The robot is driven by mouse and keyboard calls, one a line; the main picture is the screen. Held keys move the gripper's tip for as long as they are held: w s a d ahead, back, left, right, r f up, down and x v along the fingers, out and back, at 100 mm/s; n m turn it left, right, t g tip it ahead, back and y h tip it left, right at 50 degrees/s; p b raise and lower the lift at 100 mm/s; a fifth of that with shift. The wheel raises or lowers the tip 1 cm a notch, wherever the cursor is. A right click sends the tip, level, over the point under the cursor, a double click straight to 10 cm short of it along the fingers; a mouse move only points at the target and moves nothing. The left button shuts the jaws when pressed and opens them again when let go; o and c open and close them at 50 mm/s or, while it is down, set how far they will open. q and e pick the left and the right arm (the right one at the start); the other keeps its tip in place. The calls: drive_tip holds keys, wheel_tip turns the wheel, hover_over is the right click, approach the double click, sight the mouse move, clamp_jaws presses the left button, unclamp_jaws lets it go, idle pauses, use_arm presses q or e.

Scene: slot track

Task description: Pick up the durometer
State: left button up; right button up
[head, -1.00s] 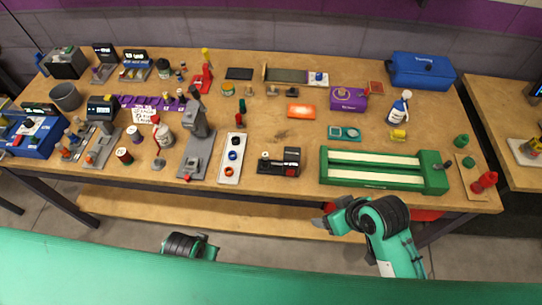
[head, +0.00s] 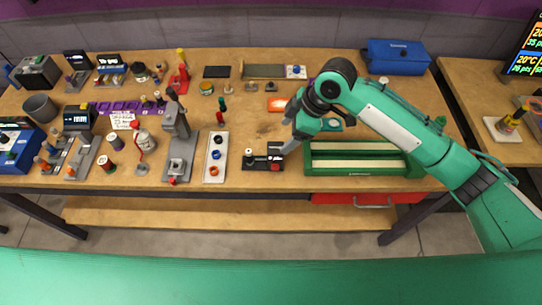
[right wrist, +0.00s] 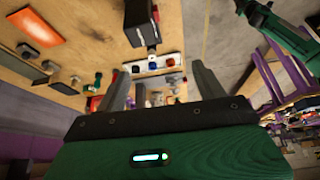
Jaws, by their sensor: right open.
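A small black device with a red part (head: 263,160), which I take to be the durometer, lies near the front edge of the bench, left of the green slot track. In the right wrist view a black block with a short stem (right wrist: 140,22), probably the same device, is above and beyond the fingers. My right gripper (head: 289,147) is just right of the device and close to it; I cannot tell whether they touch. In the right wrist view its fingers (right wrist: 163,88) are apart with nothing held between them. My left gripper is not in view.
The green track (head: 360,170) stands right of the device, partly under my right arm. An orange box (head: 278,104) lies behind. The wood between is mostly clear.

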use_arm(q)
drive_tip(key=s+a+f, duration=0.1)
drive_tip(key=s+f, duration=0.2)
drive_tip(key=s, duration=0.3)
use_arm(e)
drive_tip(key=w+d+r, duration=0.2)
drive_tip(key=w+r, duration=0.1)
drive_tip(key=p, duration=0.2)
hover_over(276, 147)
drive_tip(key=d, duration=0.2)
drive_tip(key=shift+n+h, duration=0.3)
drive_tip(key=shift+h, duration=0.1)
wheel_tip(276, 147, down, 8)
drive_tip(key=shift+s+r, duration=0.1)
drive_tip(key=shift+s, duration=0.05)
drive_tip(key=shift+f+p, duration=0.55)
drive_tip(key=shift+p, duration=0.05)
drive_tip(key=x, duration=0.1)
drive_tip(key=p+x, duration=0.1)
drive_tip(key=x, duration=0.1)
drive_tip(key=shift+d+f+p, duration=0.2)
drive_tip(key=shift+f+p, duration=0.1)
drive_tip(key=shift+p, duration=0.05)
drive_tip(key=shift+a+f, duration=0.2)
drive_tip(key=shift+f, duration=0.25)
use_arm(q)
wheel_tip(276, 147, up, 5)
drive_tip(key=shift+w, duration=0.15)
use_arm(e)
clamp_jaws()
